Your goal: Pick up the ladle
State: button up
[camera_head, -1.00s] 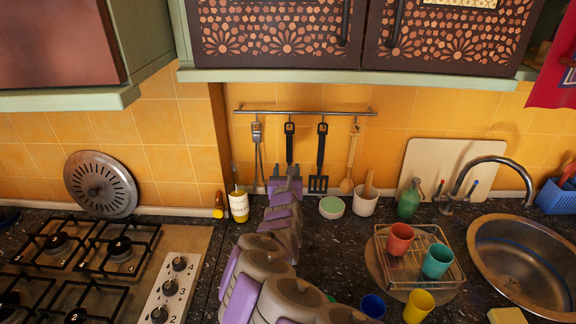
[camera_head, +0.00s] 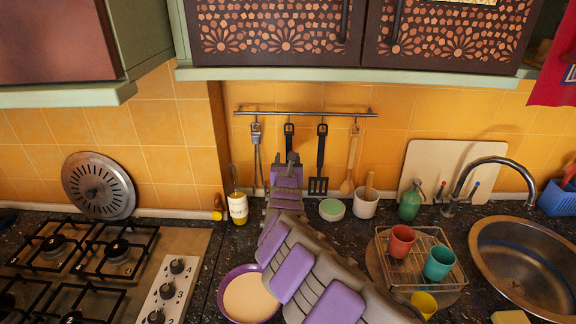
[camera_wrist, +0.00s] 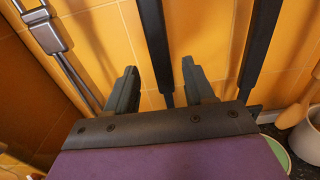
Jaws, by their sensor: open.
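The ladle (camera_head: 289,129) hangs from the wall rail by its black handle. My arm hides its lower part in the head view, so its bowl is not visible. In the wrist view the ladle's dark handle (camera_wrist: 154,38) runs down between the two fingers. My gripper (camera_wrist: 160,72) is open, with one finger on each side of the handle in the picture. I cannot tell whether the handle is fully within the jaws in depth. In the head view my gripper (camera_head: 290,160) is in front of the handle, below the rail.
A black slotted spatula (camera_head: 321,152) hangs close on the right and a metal utensil (camera_head: 256,150) on the left. A wooden spoon (camera_head: 351,160) hangs farther right.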

jog(key=shift+w+f+b, duration=0.15)
jog(key=shift+w+b, duration=0.35)
jog(key=shift+w, duration=1)
jog(key=shift+w+d, duration=0.1)
jog(key=shift+w, duration=0.85)
grip_shut()
